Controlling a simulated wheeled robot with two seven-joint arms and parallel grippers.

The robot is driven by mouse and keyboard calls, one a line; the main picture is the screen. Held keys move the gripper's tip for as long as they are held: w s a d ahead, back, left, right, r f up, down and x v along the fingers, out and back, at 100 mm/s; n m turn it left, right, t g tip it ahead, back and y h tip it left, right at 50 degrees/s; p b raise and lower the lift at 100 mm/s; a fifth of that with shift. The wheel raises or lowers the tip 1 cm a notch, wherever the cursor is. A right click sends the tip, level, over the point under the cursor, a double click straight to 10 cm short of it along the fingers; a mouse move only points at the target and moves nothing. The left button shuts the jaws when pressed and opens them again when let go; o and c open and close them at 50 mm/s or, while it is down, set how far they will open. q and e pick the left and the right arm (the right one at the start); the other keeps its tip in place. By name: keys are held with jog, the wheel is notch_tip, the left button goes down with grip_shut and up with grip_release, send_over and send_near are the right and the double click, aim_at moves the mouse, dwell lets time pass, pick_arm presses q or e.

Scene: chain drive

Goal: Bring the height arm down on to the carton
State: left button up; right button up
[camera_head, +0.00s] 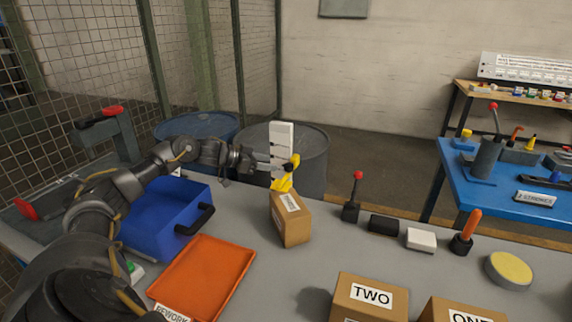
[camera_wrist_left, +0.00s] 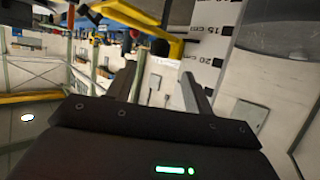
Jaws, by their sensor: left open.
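The white height post (camera_head: 281,140) with dark marks stands at the back of the bench. Its yellow height arm (camera_head: 284,180) shows just above the brown carton (camera_head: 291,219); I cannot tell whether they touch. In the left wrist view, the yellow arm (camera_wrist_left: 140,17) crosses the top, beside the post with its printed scale (camera_wrist_left: 211,35). My left gripper (camera_head: 250,160) is beside the post on its left, fingers apart and empty. Its open fingers (camera_wrist_left: 163,72) also show in the wrist view, below the yellow arm and apart from it. My right gripper is out of view.
A blue bin (camera_head: 160,212) and an orange tray (camera_head: 205,278) lie left of the carton. Cartons marked TWO (camera_head: 370,297) and ONE (camera_head: 465,312) stand in front. A red-knobbed lever (camera_head: 352,200) and small blocks stand to the right. Drums (camera_head: 310,150) stand behind.

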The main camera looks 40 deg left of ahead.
aim_at(288, 170)
pick_arm(q)
jog(key=p+x, duration=0.1)
jog(key=x, duration=0.6)
jog(key=shift+w+d+p, duration=0.15)
jog(key=shift+w+p, duration=0.15)
jog(key=shift+w, duration=0.05)
